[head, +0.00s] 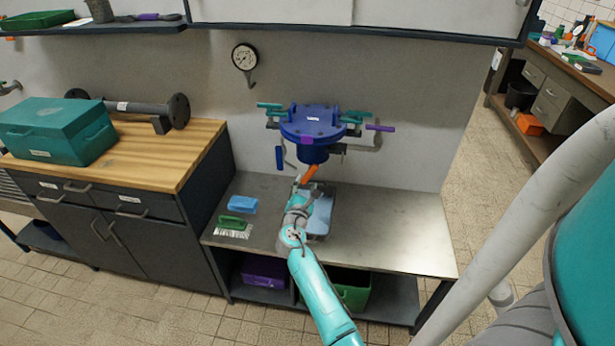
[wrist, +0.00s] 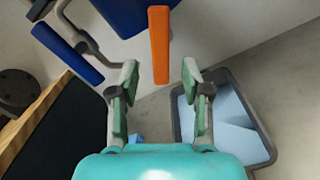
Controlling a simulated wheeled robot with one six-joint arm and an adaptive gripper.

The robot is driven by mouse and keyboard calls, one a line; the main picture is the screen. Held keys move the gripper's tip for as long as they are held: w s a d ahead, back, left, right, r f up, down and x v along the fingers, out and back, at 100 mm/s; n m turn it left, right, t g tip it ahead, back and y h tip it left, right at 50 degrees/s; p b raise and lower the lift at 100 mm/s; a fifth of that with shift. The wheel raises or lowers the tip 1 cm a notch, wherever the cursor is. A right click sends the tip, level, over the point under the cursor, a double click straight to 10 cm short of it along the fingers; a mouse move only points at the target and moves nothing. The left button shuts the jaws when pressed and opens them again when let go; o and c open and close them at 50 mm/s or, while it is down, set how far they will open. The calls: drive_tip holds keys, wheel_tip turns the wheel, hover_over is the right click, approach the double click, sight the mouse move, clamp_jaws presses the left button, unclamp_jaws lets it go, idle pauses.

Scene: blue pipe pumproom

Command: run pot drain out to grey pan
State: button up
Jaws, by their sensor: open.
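A dark blue pot (head: 312,123) with a bolted lid is mounted on the wall above the metal bench; its lower part shows in the wrist view (wrist: 130,14). An orange lever (head: 310,173) hangs below the pot. In the wrist view the orange lever (wrist: 159,45) points down toward the gap between my fingers. My gripper (wrist: 160,82) is open, one finger either side of the lever's line, with no visible contact. A grey pan (head: 330,200) sits on the bench below, partly hidden by my arm. In the wrist view the grey pan (wrist: 177,115) shows light blue inside, right of my gripper.
Teal handles (head: 357,115), a purple handle (head: 380,127) and a blue handle (head: 279,157) surround the pot. A blue sponge (head: 243,204) and green brush (head: 233,227) lie left of the pan. The bench's right side (head: 400,230) is clear.

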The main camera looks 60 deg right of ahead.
sight(308, 176)
drive_tip(key=shift+x, duration=2.65)
clamp_jaws()
